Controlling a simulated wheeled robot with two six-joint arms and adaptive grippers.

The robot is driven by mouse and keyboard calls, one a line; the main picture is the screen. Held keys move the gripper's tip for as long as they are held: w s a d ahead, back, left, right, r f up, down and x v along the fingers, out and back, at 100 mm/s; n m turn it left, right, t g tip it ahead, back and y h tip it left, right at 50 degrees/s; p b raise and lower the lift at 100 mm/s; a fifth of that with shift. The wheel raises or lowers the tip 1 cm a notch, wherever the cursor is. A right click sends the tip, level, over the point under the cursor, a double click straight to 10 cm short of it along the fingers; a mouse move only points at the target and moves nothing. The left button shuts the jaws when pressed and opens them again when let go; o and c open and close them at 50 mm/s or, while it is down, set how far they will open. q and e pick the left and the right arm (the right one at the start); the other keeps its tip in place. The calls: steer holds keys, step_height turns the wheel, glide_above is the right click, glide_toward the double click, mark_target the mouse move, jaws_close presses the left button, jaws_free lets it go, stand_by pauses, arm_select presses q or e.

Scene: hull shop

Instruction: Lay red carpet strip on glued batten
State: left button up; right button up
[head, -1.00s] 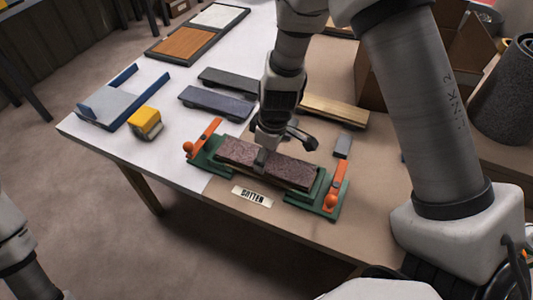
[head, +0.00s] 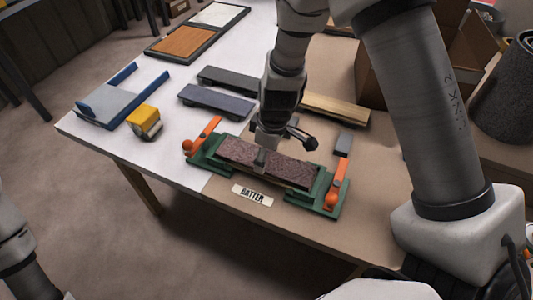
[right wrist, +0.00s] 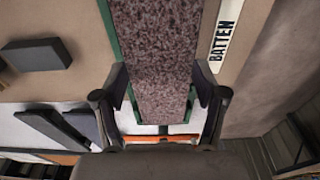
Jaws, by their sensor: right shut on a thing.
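The red carpet strip (head: 290,168), a mottled reddish-brown piece, lies lengthwise over the green fixture (head: 208,160) at the table's front edge. My right gripper (head: 262,156) comes down from above and is shut across the strip's width near its middle. In the right wrist view the fingers (right wrist: 163,88) straddle the strip (right wrist: 155,45), one on each long side. My left gripper is out of view.
Orange clamps (head: 335,186) stand at both fixture ends. A BATTEN label (head: 252,195) lies in front. Behind are a dark grey strip (head: 232,80), a blue-grey strip (head: 216,102) and a wooden batten (head: 335,109). A yellow tool (head: 143,118) and blue-railed tray (head: 118,105) stand left.

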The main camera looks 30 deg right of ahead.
steer(key=shift+f, duration=0.2)
stand_by(0.3)
steer(key=o, duration=1.2)
steer(key=shift+r+p, duration=2.6)
steer(key=shift+r, duration=0.95)
